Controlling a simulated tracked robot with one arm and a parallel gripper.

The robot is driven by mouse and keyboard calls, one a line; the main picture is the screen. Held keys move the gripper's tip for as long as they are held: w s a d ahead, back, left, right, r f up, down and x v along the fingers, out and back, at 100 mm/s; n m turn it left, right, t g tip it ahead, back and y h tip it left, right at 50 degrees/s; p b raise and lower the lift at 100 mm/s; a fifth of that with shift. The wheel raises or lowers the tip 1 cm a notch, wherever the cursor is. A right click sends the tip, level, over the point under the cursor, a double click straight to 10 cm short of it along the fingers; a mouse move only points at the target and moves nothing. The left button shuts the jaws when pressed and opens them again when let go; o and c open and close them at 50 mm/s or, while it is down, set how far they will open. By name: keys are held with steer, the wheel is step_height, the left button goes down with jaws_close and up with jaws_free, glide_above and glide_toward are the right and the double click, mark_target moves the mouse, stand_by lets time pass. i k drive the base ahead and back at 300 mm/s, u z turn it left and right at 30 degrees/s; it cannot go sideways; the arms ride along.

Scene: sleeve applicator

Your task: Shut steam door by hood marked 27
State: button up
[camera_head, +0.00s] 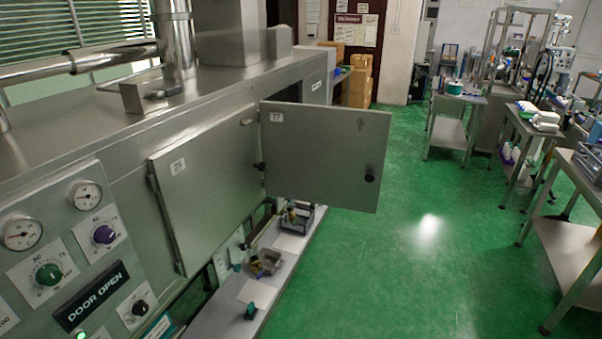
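A steel door (322,155) on the long steel machine stands open, swung out from the front over the green floor. Its number label (277,117) ends in 7; the first digit is too small to read surely, 2 or 7. Its left edge is at the machine and its free edge points right. A black knob (370,178) sits near the lower free corner. Part of the dark opening (287,93) shows above the door; the rest is hidden behind it. A second door (205,185), its label ending in 6, lies left and looks roughly flush with the front. My gripper is not in view.
A control panel (75,245) with gauges, knobs and a "DOOR OPEN" sign (92,295) fills the lower left. A low shelf (225,305) with small parts runs under the doors. Green floor (440,240) is clear to the right, up to steel tables (565,250). Boxes (358,85) stand behind.

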mark_target(319, 154)
steer(key=u, duration=0.05)
steer(key=k, duration=0.35)
steer(key=z, duration=0.2)
steer(key=i, duration=0.9)
steer(key=u, duration=0.05)
steer(key=k, duration=0.55)
steer(key=u, duration=0.35)
steer(key=i, duration=1.8)
steer(key=z, duration=0.5)
